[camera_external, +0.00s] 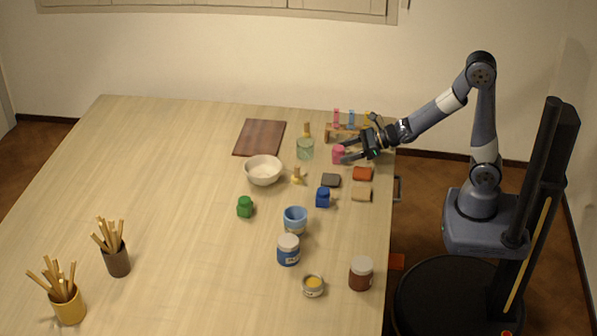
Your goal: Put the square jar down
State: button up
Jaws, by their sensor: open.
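A small pink jar (338,154) stands on the table near its back right, just off the fingertips of my gripper (350,151). My gripper reaches in low from the right with its fingers pointing left, and it is open. I cannot tell whether the fingers touch the pink jar. A blue squarish jar (323,198) stands nearer the camera, and a green squarish jar (245,208) stands further left. Both are upright on the table and clear of my gripper.
Behind my gripper is a wooden rack (341,133) with coloured vials. A pale green glass (305,149), a white bowl (263,170) and small coloured blocks (362,173) are close by. A brown board (259,138) lies further left. The table's left middle is clear.

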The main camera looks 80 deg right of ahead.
aim_at(334, 155)
jog(key=shift+p+x, duration=0.6)
jog(key=shift+x, duration=1.9)
jog(key=shift+d, duration=0.1)
jog(key=shift+c, duration=0.4)
jog(key=c, duration=1.2)
